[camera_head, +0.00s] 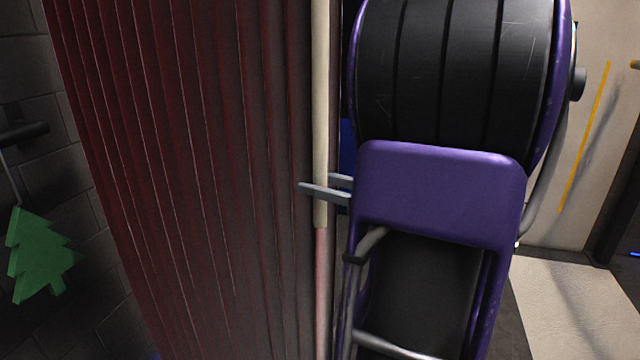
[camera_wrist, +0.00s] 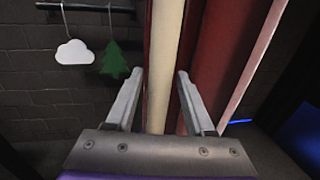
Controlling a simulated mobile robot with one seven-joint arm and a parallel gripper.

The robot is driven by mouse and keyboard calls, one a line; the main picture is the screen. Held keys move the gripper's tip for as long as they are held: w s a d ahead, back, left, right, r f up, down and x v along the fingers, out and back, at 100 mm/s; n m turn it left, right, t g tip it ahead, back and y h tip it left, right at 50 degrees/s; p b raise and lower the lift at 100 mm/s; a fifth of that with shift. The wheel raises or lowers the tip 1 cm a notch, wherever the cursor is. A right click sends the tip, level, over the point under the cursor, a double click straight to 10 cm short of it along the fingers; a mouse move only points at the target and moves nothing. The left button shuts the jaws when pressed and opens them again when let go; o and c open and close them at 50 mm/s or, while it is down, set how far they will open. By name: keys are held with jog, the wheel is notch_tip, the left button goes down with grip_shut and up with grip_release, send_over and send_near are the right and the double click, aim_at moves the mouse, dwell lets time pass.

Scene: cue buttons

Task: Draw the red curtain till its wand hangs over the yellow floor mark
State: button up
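The red curtain (camera_head: 190,180) hangs in pleats across the left half of the head view; it also shows in the wrist view (camera_wrist: 215,50). Its cream wand (camera_head: 320,110) hangs upright at the curtain's right edge. My gripper (camera_head: 325,190) is at the wand's lower part. In the wrist view, the wand (camera_wrist: 164,65) stands between the two open fingers, with a narrow gap on at least the left side. A thin yellow stripe (camera_head: 585,140) shows on a pale surface at the right; I cannot tell whether it is the floor mark.
A green tree ornament (camera_head: 38,255) hangs from a dark rail by the brick wall at left. A white cloud ornament (camera_wrist: 74,52) hangs beside it in the wrist view. A pale flat panel (camera_head: 580,305) lies at lower right. My purple arm hides much of the middle.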

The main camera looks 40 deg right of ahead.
jog(key=shift+o, duration=0.3)
jog(key=v, duration=1.7)
jog(key=shift+s, duration=0.25)
jog(key=shift+w+d, duration=0.1)
